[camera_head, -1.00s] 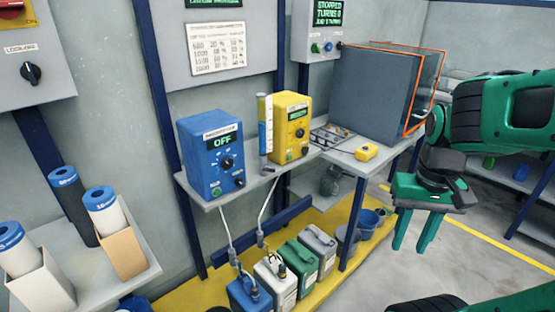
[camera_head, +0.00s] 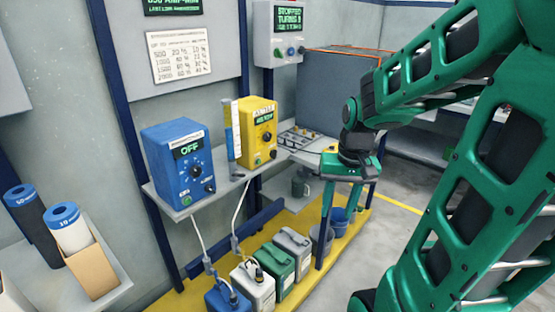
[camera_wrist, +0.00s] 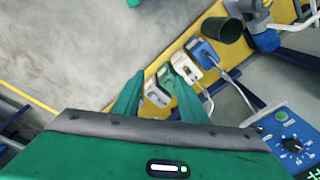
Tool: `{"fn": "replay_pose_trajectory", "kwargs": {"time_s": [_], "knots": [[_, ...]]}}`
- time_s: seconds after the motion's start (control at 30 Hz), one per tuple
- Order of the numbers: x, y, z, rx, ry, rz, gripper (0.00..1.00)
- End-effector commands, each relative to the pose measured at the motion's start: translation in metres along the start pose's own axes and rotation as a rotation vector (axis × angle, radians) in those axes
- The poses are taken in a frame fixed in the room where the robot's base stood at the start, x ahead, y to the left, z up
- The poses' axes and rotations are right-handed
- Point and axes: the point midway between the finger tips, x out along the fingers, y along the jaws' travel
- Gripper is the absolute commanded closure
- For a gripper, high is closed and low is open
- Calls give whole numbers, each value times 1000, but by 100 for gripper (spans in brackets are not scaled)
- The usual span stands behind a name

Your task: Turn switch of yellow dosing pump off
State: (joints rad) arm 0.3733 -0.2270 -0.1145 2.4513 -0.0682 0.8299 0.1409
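The yellow dosing pump (camera_head: 250,120) stands on the wall shelf in the head view, right of a blue pump (camera_head: 165,165). My gripper (camera_head: 339,205) is in front of the shelf's right end, right of and lower than the yellow pump, fingers pointing down. In the wrist view my gripper (camera_wrist: 160,90) has its two fingers apart with nothing between them. The yellow pump is not in the wrist view.
The blue pump's display reads OFF. A clear measuring tube (camera_head: 233,130) stands just left of the yellow pump. A large grey box (camera_head: 335,90) stands behind my arm. Several canisters (camera_head: 275,262) and a bucket (camera_head: 322,238) stand on the yellow floor platform below the shelf.

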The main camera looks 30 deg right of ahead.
Motion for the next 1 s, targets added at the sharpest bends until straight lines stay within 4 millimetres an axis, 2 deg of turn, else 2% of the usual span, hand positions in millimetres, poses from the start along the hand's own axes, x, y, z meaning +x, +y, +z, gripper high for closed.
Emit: {"fn": "replay_pose_trajectory", "kwargs": {"time_s": [0.1,0.3,0.63,0.8,1.0], "knots": [[23,-20,-40,19,10,-59,61],[64,-58,-102,71,29,-206,61],[124,-115,-189,244,34,-547,61],[144,-134,-232,382,29,-758,61],[155,-139,-285,587,24,-1032,61]]}}
